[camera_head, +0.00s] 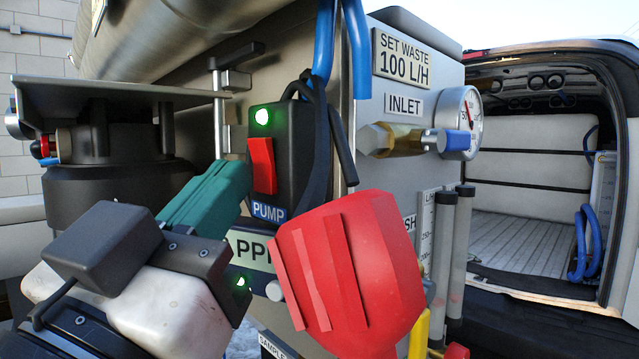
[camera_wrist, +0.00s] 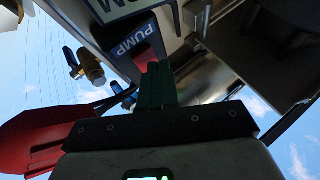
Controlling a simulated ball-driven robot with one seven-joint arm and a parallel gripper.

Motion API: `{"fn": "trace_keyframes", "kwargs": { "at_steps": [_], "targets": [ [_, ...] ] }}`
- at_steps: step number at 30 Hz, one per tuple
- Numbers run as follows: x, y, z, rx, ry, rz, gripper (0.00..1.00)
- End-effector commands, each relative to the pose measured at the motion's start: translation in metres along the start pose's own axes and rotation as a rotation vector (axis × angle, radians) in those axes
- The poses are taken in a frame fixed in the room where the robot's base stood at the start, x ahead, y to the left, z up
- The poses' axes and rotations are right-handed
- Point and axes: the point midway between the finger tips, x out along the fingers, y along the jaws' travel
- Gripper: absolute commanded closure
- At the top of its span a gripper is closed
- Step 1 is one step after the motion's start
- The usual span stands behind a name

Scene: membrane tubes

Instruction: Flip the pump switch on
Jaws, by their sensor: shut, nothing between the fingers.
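The pump switch is a red rocker (camera_head: 262,165) on a black box (camera_head: 297,130) labelled PUMP, with a lit green lamp (camera_head: 262,116) above it. My gripper (camera_head: 243,172) has green fingers, shut with nothing between them. In the head view its tips are just left of the rocker, close to its edge; I cannot tell whether they touch. In the wrist view the closed fingertips (camera_wrist: 156,68) overlap the lower end of the red rocker (camera_wrist: 145,53), beside the PUMP label.
A large red handle-like part (camera_head: 350,265) stands right of my gripper. A brass valve (camera_head: 405,140) with a blue end, a gauge (camera_head: 461,122) and grey tubes (camera_head: 462,245) are further right. Blue hoses (camera_head: 325,40) hang above the box. An open van (camera_head: 550,180) stands behind.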

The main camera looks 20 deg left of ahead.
Motion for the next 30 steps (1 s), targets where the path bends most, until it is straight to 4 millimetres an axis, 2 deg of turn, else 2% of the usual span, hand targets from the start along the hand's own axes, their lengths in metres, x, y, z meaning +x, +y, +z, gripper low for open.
{"fn": "trace_keyframes", "kwargs": {
  "at_steps": [19, 30],
  "targets": [
    [-0.01, -0.007, -0.007, 0.0, 0.001, -0.001, 1.0],
    [-0.032, -0.024, -0.022, 0.001, 0.001, -0.002, 1.0]
  ]
}}
